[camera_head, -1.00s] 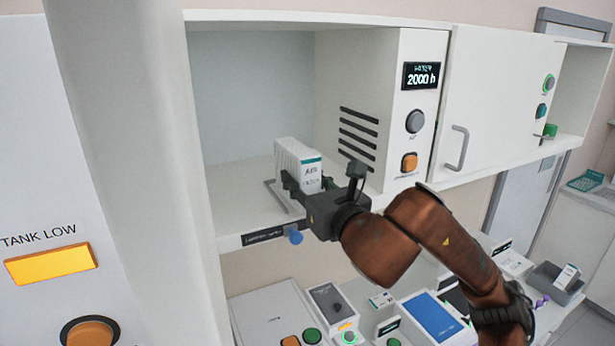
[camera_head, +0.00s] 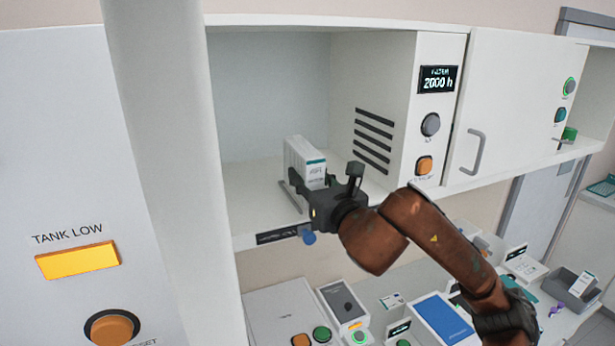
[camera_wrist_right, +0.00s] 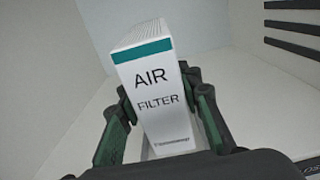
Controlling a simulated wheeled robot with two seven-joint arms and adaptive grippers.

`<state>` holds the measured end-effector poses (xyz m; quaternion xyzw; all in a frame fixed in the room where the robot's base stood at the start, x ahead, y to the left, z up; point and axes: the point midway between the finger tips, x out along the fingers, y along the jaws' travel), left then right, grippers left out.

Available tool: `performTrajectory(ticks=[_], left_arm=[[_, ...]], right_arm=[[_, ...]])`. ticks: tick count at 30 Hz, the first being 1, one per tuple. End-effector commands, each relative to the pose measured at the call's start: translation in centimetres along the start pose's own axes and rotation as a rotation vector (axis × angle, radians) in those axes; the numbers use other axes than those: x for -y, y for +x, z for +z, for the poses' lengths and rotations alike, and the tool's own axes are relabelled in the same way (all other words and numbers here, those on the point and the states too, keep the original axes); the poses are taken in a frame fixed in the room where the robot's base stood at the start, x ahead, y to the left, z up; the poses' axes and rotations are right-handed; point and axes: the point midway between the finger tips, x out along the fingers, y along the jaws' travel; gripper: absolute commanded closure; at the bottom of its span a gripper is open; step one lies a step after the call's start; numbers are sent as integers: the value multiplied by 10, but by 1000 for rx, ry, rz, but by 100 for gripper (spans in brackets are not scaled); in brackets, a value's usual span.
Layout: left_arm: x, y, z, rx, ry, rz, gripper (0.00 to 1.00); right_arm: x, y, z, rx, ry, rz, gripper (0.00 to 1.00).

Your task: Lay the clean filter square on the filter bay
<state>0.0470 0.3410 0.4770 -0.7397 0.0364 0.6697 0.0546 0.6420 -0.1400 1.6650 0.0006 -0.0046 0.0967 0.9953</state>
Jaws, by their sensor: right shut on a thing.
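The clean filter square (camera_head: 303,160) is a white pleated block with a teal band. In the right wrist view its label (camera_wrist_right: 155,97) reads "AIR FILTER". My right gripper (camera_head: 310,187) is shut on it, with a dark green finger on each side of the block. The filter is upright inside the open filter bay (camera_head: 262,182), near dark rails on the bay floor. I cannot tell whether its underside touches the floor. My left gripper is not in view.
A panel with a "2000 h" display (camera_head: 438,79), a grey knob (camera_head: 430,125) and an orange button (camera_head: 424,166) stands right of the bay. Black vent slots (camera_head: 373,140) line its side wall. Boxes and a blue pad (camera_head: 441,319) crowd the counter below.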

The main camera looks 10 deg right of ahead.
Motion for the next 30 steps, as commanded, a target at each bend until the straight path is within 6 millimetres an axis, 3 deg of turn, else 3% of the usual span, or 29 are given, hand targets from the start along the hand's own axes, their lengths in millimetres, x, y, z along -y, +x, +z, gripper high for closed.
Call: performTrajectory(ticks=[6,7,15,25,30], left_arm=[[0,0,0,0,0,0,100],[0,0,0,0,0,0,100],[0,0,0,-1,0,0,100],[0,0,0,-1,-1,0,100],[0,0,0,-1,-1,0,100]], right_arm=[[0,2,-8,-17,0,-1,96],[0,2,-8,-18,0,-1,67],[0,1,-5,-12,0,-1,49],[0,-1,-4,-9,0,-1,48],[0,-21,-3,-7,-2,-1,48]])
